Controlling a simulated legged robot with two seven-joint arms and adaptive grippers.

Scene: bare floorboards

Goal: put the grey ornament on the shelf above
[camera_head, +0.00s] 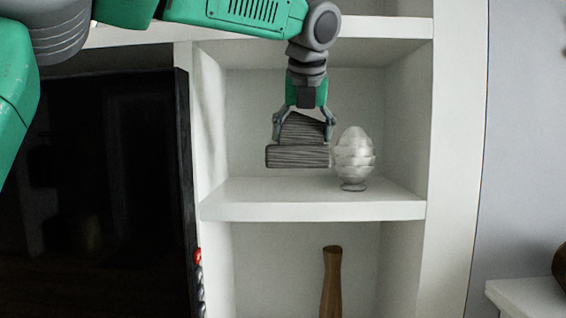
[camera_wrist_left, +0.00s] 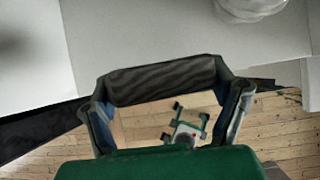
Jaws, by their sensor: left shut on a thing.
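The grey ornament (camera_head: 297,156) is a dark grey, finely ridged piece with a flat base and a peaked top. My left gripper (camera_head: 303,126) comes down from above and is shut on it, one finger on each side. It hangs in the air at the height of the middle compartment. In the wrist view the ornament (camera_wrist_left: 160,82) spans between the fingers of my left gripper (camera_wrist_left: 165,98), with floorboards below it, clear of the shelf edge. The middle shelf board (camera_head: 300,210) lies lower, and an upper shelf board (camera_head: 385,28) is above. My right gripper is not in view.
A pale egg-shaped ornament (camera_head: 354,158) stands on the middle board, close right of the held piece in the picture. A wooden vase (camera_head: 331,285) stands in the lower compartment. A black screen (camera_head: 95,190) is at left. The middle board's left part is clear.

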